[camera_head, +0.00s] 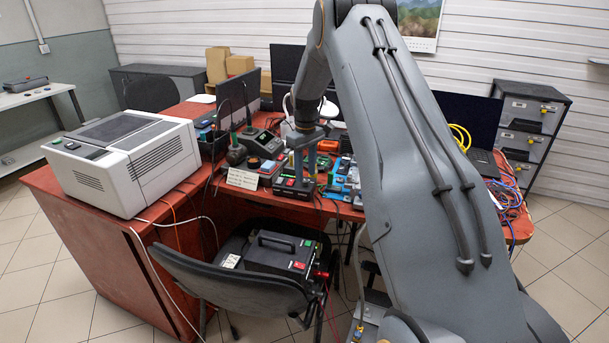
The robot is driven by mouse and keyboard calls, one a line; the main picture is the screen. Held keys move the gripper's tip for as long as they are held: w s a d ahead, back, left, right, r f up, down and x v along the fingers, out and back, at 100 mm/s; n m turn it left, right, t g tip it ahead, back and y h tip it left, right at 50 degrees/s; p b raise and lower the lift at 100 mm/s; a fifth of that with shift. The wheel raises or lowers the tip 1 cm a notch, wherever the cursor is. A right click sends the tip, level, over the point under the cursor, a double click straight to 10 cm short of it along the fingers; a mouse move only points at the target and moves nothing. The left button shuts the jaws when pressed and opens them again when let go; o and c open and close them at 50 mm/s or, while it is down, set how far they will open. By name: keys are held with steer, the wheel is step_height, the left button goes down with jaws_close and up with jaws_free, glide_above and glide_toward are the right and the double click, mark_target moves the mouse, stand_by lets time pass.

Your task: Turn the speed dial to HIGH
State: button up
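My gripper (304,169) points down over the red desk, with its bluish fingers just above or at a small black device (291,188) with coloured marks on its front. The fingers look close together, but they are too small to tell whether they are apart or hold anything. I cannot make out a speed dial or a HIGH mark; the dial may be hidden behind the fingers or too small to see.
The red desk (45,187) is crowded with small tools and devices. A white box-shaped machine (160,165) stands at its left. A black chair (235,292) in front holds a black case (282,254). A small card (242,179) stands left of my gripper. Blue cables (507,196) lie at right.

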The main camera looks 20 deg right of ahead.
mark_target(305, 182)
steer(key=shift+a+f, duration=0.1)
steer(key=shift+f, duration=1.2)
jaws_close()
